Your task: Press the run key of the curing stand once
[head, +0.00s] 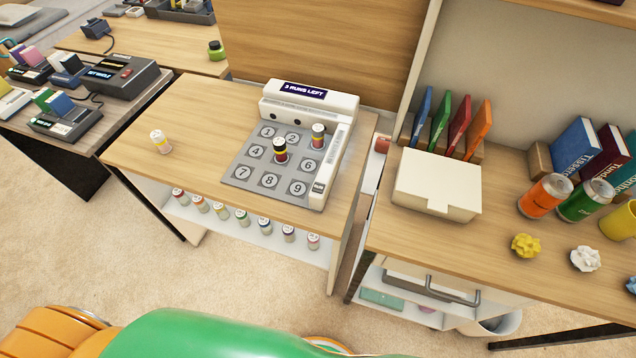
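The curing stand (243,170) sits on the middle wooden table, a grey pad of numbered spots with a white L-shaped housing. Its display (303,91) reads "3 RUNS LEFT". A small dark key (318,188) with tiny lettering is at the front end of the housing's right arm; it looks like the run key, but its label is too small to read. Neither gripper is in view.
A loose vial (160,141) stands on the table left of the pad. Several vials line the shelf below (242,218). A white box (437,184), books and cans are on the right desk. My green and orange arm parts cross the bottom edge.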

